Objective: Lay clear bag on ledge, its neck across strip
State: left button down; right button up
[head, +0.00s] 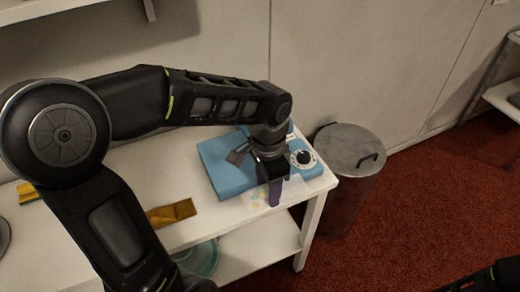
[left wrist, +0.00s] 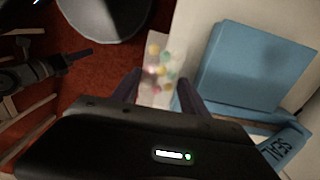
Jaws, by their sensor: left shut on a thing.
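The clear bag (head: 257,196) with several coloured pieces in it is at the front edge of the white table. It also shows in the left wrist view (left wrist: 156,68), between the purple fingers. My left gripper (head: 275,192) points down and is shut on the bag, in front of the blue sealer (head: 222,168). The ledge and strip are hard to make out behind my gripper. My right gripper (left wrist: 80,55) is small and dark in the left wrist view.
A round dial (head: 303,158) sits at the sealer's right end. A grey lidded bin (head: 345,150) stands right of the white table (head: 225,222). A gold-brown piece (head: 172,212) lies on the table to the left. A greenish bowl (head: 203,258) is on the lower shelf.

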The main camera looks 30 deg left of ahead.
pick_arm(q)
jog(key=shift+s+a, duration=0.2)
jog(key=shift+a, duration=0.05)
jog(key=shift+w+d, duration=0.1)
jog(key=shift+w, duration=0.05)
jog(key=w+a+p, duration=0.1)
jog(key=w+a, duration=0.2)
jog(key=a, duration=0.1)
jog(key=w+a+p, duration=0.1)
jog(key=w+a, duration=0.2)
jog(key=a, duration=0.2)
jog(key=w+a+p, duration=0.1)
jog(key=w+a, duration=0.2)
jog(key=a, duration=0.2)
jog(key=shift+w+p, duration=0.3)
jog(key=shift+p, duration=0.1)
